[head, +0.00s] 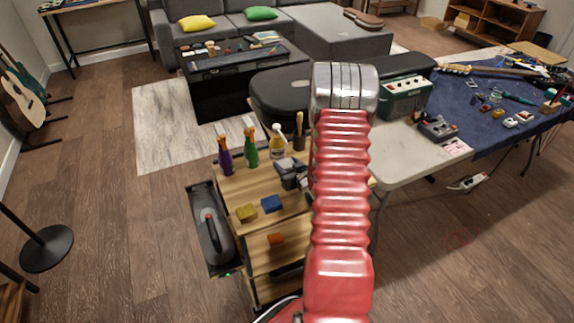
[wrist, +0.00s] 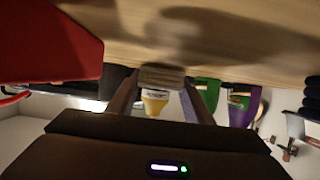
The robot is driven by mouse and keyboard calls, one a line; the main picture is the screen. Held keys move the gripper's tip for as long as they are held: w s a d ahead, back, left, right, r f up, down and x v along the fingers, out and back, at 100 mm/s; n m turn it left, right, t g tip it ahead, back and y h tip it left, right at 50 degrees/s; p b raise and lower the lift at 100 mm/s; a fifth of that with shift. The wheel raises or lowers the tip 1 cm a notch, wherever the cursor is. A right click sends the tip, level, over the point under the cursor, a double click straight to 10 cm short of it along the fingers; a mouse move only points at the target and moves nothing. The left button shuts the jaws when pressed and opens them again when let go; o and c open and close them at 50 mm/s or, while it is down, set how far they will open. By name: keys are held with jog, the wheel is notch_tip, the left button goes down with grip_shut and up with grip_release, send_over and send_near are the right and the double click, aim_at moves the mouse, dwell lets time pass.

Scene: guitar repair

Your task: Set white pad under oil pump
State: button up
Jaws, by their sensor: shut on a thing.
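My gripper (wrist: 162,80) is shut on a small pale, shaded block, which looks like the white pad (wrist: 160,74). The wrist view is upside down, with the wooden cart top (wrist: 225,30) along its upper side. The pad is close to this surface; I cannot tell whether it touches. In the head view my gripper (head: 292,178) is over the cart, partly behind my red arm. A yellow-and-clear bottle (head: 277,143) stands behind it and also shows in the wrist view (wrist: 155,103). I cannot tell for sure whether this bottle is the oil pump.
A green bottle (head: 250,148) and a purple bottle (head: 225,158) stand at the cart's left back. A yellow block (head: 247,213) and a blue block (head: 271,204) lie nearer the front. An orange block (head: 276,239) is lower down. A cluttered table (head: 405,155) stands right.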

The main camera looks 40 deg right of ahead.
jog(key=shift+s+a+f, duration=0.1)
jog(key=shift+s+f, duration=0.1)
jog(key=shift+f, duration=0.5)
jog(key=o, duration=1)
jog(key=shift+d, duration=0.2)
jog(key=shift+d+r, duration=0.1)
jog(key=shift+r, duration=0.05)
jog(key=shift+w+r, duration=0.1)
jog(key=shift+r, duration=0.35)
jog(key=v, duration=1.2)
jog(key=shift+w+r, duration=0.1)
jog(key=shift+r, duration=0.05)
